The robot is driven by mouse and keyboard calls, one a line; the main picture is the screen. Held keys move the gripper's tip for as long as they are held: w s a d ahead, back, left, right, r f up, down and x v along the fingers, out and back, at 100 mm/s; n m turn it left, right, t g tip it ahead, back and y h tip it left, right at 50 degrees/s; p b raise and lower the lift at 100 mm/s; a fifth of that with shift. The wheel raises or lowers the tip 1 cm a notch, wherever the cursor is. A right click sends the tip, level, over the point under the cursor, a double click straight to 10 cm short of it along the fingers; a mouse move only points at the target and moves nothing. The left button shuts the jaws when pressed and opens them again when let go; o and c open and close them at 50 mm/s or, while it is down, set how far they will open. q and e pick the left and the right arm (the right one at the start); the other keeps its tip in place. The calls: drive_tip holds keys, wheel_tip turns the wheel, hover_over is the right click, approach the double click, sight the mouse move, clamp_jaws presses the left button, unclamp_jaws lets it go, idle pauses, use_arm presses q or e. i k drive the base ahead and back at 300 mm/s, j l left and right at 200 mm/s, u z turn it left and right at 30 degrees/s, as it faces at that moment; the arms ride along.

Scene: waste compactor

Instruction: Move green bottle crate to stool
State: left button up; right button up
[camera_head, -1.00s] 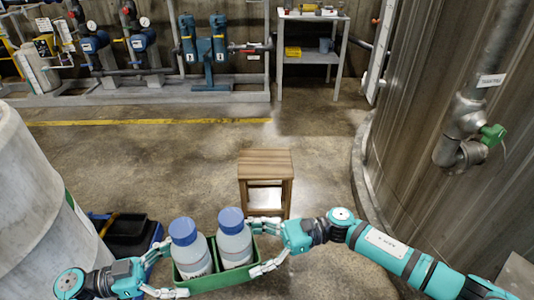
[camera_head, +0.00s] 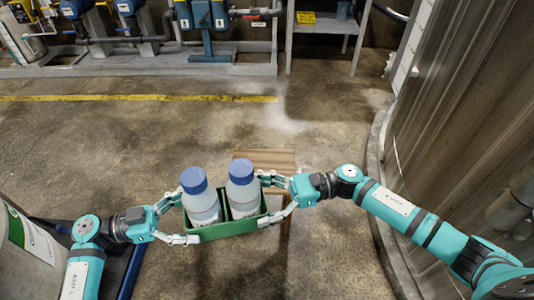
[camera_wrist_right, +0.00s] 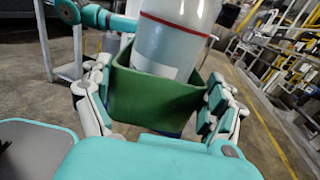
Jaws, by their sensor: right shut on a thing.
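The green bottle crate (camera_head: 232,230) is in the middle of the head view, held upright in front of me with two blue-capped bottles (camera_head: 202,206) in it. My right gripper (camera_head: 266,201) is shut on the crate's right end. In the right wrist view, the fingers lie along both sides of the green crate wall (camera_wrist_right: 158,98), with a bottle (camera_wrist_right: 172,45) above it. My left gripper (camera_head: 187,219) has its fingers on either side of the crate's left end; its grip cannot be made out. The wooden stool (camera_head: 268,158) is just behind the crate, which partly hides it.
A dark curved wall (camera_head: 470,120) stands to the right, with a low kerb along it. A light drum (camera_head: 28,262) is at the lower left. A grey shelf table (camera_head: 330,27) and blue pumps stand at the back. The floor beyond the stool is clear.

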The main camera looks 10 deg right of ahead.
sight(263, 169)
drive_tip(key=i+l, duration=0.3)
drive_tip(key=i, duration=0.15)
drive_tip(key=i+l, duration=0.55)
drive_tip(key=i, duration=0.3)
